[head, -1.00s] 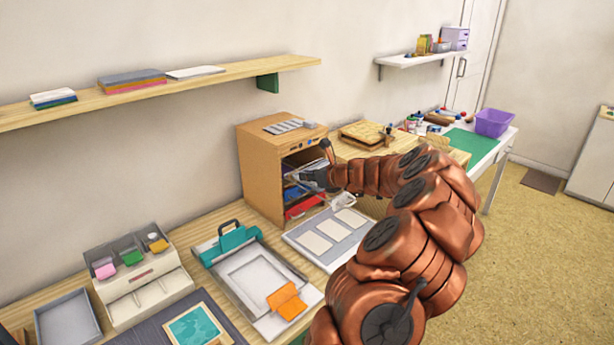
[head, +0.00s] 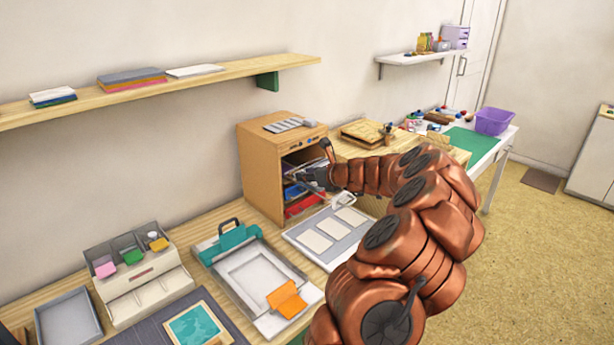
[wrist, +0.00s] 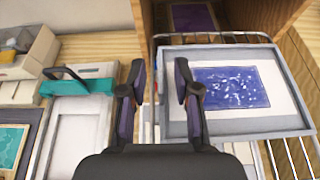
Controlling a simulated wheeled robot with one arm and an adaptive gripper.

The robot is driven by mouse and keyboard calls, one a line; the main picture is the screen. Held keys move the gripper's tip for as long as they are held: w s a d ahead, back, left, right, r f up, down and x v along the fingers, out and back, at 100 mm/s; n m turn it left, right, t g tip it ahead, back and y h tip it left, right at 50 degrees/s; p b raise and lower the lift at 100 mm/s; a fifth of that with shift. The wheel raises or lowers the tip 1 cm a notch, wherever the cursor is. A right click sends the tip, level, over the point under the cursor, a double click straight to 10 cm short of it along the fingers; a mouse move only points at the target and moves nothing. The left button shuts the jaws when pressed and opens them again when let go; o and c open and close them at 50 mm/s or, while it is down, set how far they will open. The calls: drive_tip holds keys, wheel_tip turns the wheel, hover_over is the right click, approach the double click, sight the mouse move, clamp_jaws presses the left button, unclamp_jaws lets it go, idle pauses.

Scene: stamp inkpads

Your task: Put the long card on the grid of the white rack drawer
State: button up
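A long white card with a dark blue-purple print (wrist: 232,88) lies on a grey board or tray (wrist: 182,127) in the wrist view. This sits over the white wire grid of the rack drawer (wrist: 283,158), in front of the wooden cabinet (head: 262,178). My gripper (wrist: 158,82) is open, its two fingers apart. The right finger overlaps the board's left edge in the picture; I cannot tell whether it touches. Nothing clear is held between the fingers. In the head view my gripper (head: 316,177) is at the cabinet's opening and hides most of the drawer.
A grey board with white panels (head: 328,232) lies in front of the cabinet. A teal-clamped press (head: 232,240) with an orange piece (head: 287,299) and a white inkpad box (head: 142,275) stand to the left. A shelf (head: 200,84) runs above.

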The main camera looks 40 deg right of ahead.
drive_tip(key=b+v, duration=0.1)
drive_tip(key=v, duration=1.1)
drive_tip(key=shift+r, duration=0.1)
drive_tip(key=w+a+r+n+g+y, duration=0.1)
drive_tip(key=w+a+n+g+y, duration=0.15)
drive_tip(key=a+n, duration=0.8)
drive_tip(key=w+a+n+g+y, duration=0.1)
drive_tip(key=a+n+g+y, duration=0.2)
drive_tip(key=a, duration=1.4)
drive_tip(key=s+a+f+n+g+y, duration=0.15)
drive_tip(key=s+a+n, duration=0.35)
drive_tip(key=a, duration=0.6)
drive_tip(key=s+a+f+n+g+h, duration=0.2)
drive_tip(key=s+a+f+n+g, duration=0.25)
drive_tip(key=s+a+n, duration=0.55)
drive_tip(key=s+d+f+n+g+h, duration=0.1)
drive_tip(key=s+n, duration=0.3)
drive_tip(key=s, duration=0.4)
drive_tip(key=s+d+f+n+g+h, duration=0.1)
drive_tip(key=s+d+n+g+h, duration=0.2)
drive_tip(key=s, duration=0.5)
drive_tip(key=shift+d+f+n+h, duration=0.3)
drive_tip(key=shift+n, duration=0.05)
